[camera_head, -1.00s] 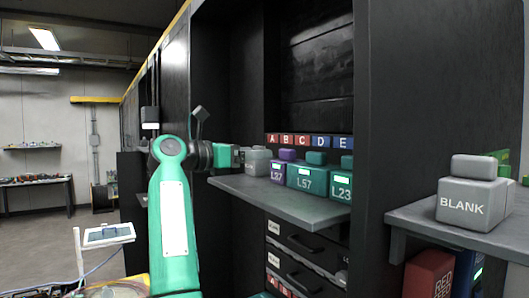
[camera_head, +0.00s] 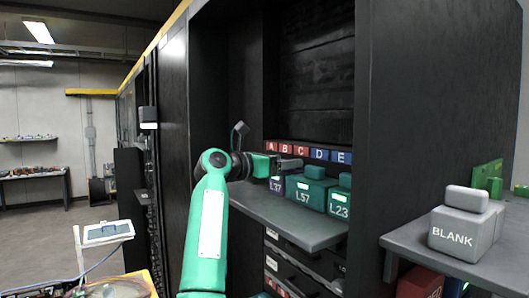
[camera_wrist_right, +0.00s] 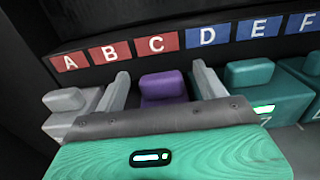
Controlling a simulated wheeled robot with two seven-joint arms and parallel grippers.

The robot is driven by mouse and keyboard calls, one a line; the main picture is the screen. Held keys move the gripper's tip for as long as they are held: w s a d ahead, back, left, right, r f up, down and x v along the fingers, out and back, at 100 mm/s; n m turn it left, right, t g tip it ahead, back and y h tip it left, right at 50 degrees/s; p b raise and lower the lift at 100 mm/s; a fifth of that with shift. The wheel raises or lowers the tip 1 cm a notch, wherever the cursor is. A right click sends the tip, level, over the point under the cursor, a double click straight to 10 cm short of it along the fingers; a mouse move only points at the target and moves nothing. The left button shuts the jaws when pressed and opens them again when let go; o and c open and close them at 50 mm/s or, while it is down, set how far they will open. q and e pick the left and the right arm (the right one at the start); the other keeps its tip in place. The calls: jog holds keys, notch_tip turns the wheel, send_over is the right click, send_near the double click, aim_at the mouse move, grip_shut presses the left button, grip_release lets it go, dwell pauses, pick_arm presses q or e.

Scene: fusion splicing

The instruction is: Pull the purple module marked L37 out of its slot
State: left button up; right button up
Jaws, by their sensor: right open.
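The purple module marked L37 (camera_head: 277,184) sits in the row on the shelf, partly hidden by my right gripper (camera_head: 291,164). In the right wrist view its purple top (camera_wrist_right: 163,87) shows between the two grey fingers of my right gripper (camera_wrist_right: 160,74). The fingers are open, one on each side of the purple top, and I cannot tell whether they touch it. The lower part of the module is hidden behind the gripper body. My left gripper is not in view.
A grey module (camera_wrist_right: 72,105) stands left of the purple one. Teal modules L57 (camera_head: 309,190) and L23 (camera_head: 340,203) stand to its right. Lettered slot labels (camera_head: 303,150) run behind. A grey BLANK module (camera_head: 458,228) stands on the right-hand shelf (camera_head: 425,244).

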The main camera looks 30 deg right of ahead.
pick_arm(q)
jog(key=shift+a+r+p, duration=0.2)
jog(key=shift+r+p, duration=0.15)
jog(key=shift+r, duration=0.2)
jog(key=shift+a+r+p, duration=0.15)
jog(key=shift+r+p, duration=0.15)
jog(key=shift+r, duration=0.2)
pick_arm(e)
jog(key=shift+w+d, duration=0.15)
jog(key=shift+d, duration=1.5)
jog(key=shift+c, duration=0.2)
jog(key=c, duration=1.2)
jog(key=shift+o, duration=0.2)
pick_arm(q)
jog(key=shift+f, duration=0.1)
pick_arm(e)
jog(key=shift+a+f, duration=0.1)
